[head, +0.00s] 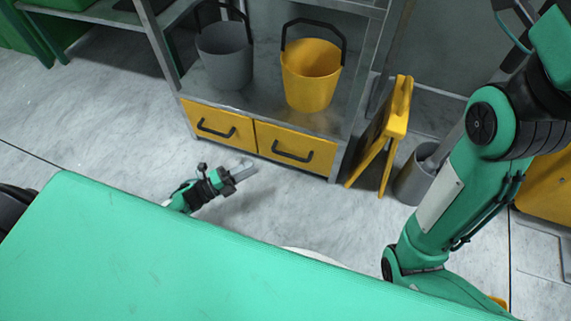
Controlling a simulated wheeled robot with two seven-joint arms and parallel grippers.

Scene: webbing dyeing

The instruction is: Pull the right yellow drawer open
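The right yellow drawer (313,152) is at the bottom of the grey metal shelf unit, with a black bar handle (293,156) on its front. Its front looks flush with the left yellow drawer (222,128) beside it, so both look closed. My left gripper (246,171) is in front of and below the drawers, apart from both handles, its fingers pointing right. It looks empty, but its finger gap is too small to make out. My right arm stands at the right of the view, and its gripper does not show.
A grey bucket (224,58) and a yellow bucket (309,82) stand on the shelf above the drawers. A yellow folding floor sign (386,135) and a grey bin (413,180) stand right of the unit. The floor before the drawers is clear.

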